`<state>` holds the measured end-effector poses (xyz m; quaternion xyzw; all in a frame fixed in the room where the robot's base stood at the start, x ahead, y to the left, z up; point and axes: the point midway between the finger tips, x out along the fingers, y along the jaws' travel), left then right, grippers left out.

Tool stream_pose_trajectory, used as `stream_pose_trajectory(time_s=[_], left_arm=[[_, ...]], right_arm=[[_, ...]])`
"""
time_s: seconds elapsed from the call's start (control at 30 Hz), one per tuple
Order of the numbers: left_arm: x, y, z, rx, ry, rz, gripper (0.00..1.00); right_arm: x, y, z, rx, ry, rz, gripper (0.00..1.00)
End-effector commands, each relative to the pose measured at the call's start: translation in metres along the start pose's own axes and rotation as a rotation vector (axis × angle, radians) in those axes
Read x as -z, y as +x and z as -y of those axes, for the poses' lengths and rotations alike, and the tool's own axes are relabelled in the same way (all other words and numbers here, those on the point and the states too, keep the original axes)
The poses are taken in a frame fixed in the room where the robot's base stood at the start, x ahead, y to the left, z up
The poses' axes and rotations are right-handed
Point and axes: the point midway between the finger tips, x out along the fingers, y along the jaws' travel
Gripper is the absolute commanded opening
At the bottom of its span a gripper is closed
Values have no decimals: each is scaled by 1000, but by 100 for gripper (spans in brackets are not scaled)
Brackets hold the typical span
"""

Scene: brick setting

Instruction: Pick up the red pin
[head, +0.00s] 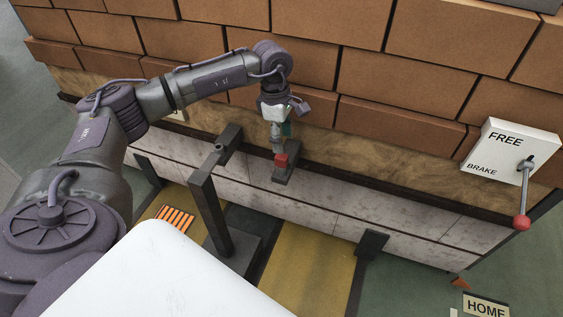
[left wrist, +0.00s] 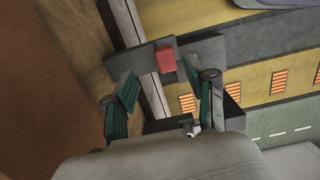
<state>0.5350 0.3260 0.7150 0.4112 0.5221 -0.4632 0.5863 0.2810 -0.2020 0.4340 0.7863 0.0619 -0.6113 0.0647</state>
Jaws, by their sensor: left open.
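The red pin (head: 281,160) shows as a small red block on a dark grey bracket (head: 288,175) at the wall ledge. In the left wrist view the red pin (left wrist: 166,58) sits on the dark bracket, ahead of and between the fingers. My left gripper (head: 280,148) points down just above the pin in the head view. In the left wrist view my left gripper (left wrist: 161,82) is open, with green-padded fingers on either side and nothing between them. I cannot tell the exact gap to the pin. The pin's lower part is hidden. My right gripper is not in view.
A dark post (head: 210,210) with a short top arm stands left of the bracket. A brick wall (head: 360,70) rises behind the ledge. A white FREE/BRAKE box (head: 508,150) with a red-knobbed lever (head: 522,222) is at the right. Another dark bracket (head: 372,243) is lower right.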

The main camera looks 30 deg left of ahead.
Motion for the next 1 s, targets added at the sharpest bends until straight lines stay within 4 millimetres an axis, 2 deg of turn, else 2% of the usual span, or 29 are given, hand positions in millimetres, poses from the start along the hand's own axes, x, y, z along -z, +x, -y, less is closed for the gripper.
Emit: stream_pose_trajectory(time_s=[0.1, 0.27, 0.47, 0.6, 0.87, 0.9, 1.0], left_arm=[[-1, 15, 0, 1, 0, 2, 56], [0, 24, 1, 0, 0, 3, 56], [10, 53, 8, 1, -1, 2, 56], [8, 69, 7, 1, -1, 4, 56], [8, 72, 7, -1, -1, 4, 56], [8, 72, 7, -1, -1, 4, 55], [8, 72, 7, -1, -1, 4, 38]], right_arm=[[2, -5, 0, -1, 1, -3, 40], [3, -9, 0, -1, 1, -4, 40], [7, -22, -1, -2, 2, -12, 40], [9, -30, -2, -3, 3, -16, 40], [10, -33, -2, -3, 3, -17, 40], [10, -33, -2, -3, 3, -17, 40], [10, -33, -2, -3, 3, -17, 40]])
